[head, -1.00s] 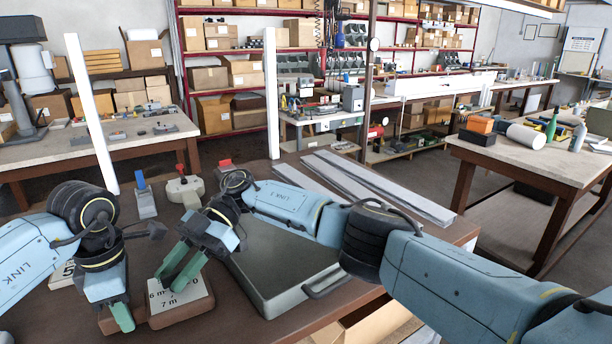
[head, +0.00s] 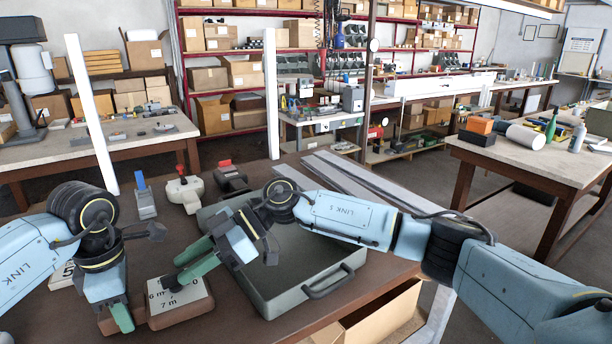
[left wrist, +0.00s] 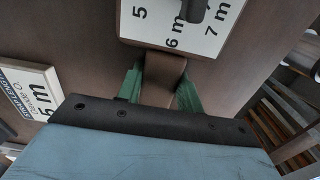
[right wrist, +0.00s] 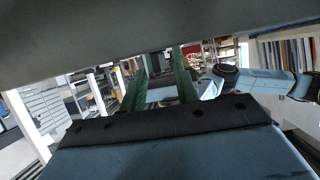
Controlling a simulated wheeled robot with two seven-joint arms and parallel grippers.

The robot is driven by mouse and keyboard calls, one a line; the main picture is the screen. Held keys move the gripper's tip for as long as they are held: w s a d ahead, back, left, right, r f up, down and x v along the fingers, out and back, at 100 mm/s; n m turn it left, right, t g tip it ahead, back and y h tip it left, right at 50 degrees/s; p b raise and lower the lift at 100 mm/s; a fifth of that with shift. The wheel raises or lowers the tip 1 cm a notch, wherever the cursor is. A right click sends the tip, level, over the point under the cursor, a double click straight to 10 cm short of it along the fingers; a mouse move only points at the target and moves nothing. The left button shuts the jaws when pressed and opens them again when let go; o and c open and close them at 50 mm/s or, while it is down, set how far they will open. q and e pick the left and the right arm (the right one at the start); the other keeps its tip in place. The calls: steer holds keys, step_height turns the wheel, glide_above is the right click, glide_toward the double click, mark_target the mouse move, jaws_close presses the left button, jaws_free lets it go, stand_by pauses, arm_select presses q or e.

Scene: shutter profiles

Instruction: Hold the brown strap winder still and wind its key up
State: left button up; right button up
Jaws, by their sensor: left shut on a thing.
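The brown strap winder (head: 180,316) lies on the near left of the brown bench, its white face marked with lengths in metres. It also shows at the top of the left wrist view (left wrist: 150,35). My left gripper (head: 122,318) is shut on its brown end tab (left wrist: 163,72). The dark key (left wrist: 196,8) stands on the white face, cut by the frame edge. My right gripper (head: 181,272) is above the winder's far side, its fingers pointing left and apart. The right wrist view shows nothing held between them (right wrist: 161,82). Whether a finger touches the key is unclear.
A grey tray with a handle (head: 317,289) lies right of the winder, under my right arm. Blue-levered (head: 146,204), white (head: 186,194) and black (head: 231,180) devices stand behind. Metal profiles (head: 345,178) lie at back right. A lettered card (head: 62,275) is at left.

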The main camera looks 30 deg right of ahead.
steer(key=w+d+r+n+t+y, duration=0.1)
steer(key=d+r+n+t+y, duration=0.2)
steer(key=d+r+n, duration=0.5)
steer(key=d+r+n+t+h, duration=0.1)
steer(key=d+n+t, duration=0.3)
steer(key=d+t, duration=0.6)
steer(key=d, duration=0.9)
steer(key=shift+s+r+t, duration=0.2)
steer(key=shift+r+t, duration=0.1)
steer(key=shift+t, duration=0.1)
